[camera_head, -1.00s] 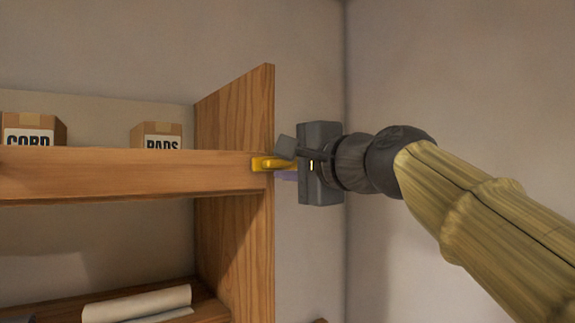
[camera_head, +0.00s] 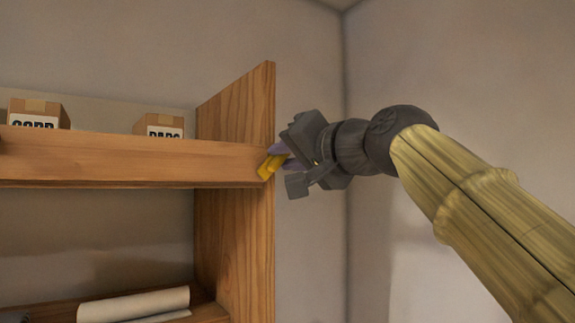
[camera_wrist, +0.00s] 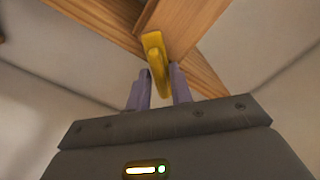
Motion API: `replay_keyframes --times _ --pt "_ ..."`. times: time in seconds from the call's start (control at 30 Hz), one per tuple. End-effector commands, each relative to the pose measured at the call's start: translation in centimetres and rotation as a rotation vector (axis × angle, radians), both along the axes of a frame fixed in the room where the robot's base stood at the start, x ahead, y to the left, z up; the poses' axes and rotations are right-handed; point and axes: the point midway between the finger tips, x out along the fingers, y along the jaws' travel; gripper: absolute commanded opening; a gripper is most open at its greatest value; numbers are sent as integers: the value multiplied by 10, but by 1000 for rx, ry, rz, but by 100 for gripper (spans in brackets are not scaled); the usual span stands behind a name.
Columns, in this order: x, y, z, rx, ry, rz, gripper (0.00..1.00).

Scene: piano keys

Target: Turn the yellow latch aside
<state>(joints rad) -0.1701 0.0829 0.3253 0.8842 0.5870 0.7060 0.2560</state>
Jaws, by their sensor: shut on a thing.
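The yellow latch (camera_head: 270,165) sits at the right end of the wooden rail, by the upright side panel. It is tilted in the head view, its lower end down to the left. In the wrist view the latch (camera_wrist: 156,60) reaches down from the wood to between my two purple-grey fingers. My gripper (camera_head: 284,158) is shut on the latch from the right and is rolled at an angle. My gripper's fingers also show in the wrist view (camera_wrist: 160,88), on either side of the latch's end. The fingertips are partly hidden in the head view.
The wooden rail (camera_head: 130,160) runs left from the side panel (camera_head: 240,235). Two cardboard boxes, one at far left (camera_head: 38,112) and one labelled PADS (camera_head: 158,125), stand behind it. Bare wall lies to the right.

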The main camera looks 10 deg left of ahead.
Motion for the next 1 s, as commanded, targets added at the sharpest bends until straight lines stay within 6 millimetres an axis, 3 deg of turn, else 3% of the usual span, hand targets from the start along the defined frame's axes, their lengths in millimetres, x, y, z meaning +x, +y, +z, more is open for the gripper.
replay_keyframes --times 0.6,1.0 --pt "0 1 -2 -367 -427 3 0" --pt "0 1 -2 -491 -569 3 0"
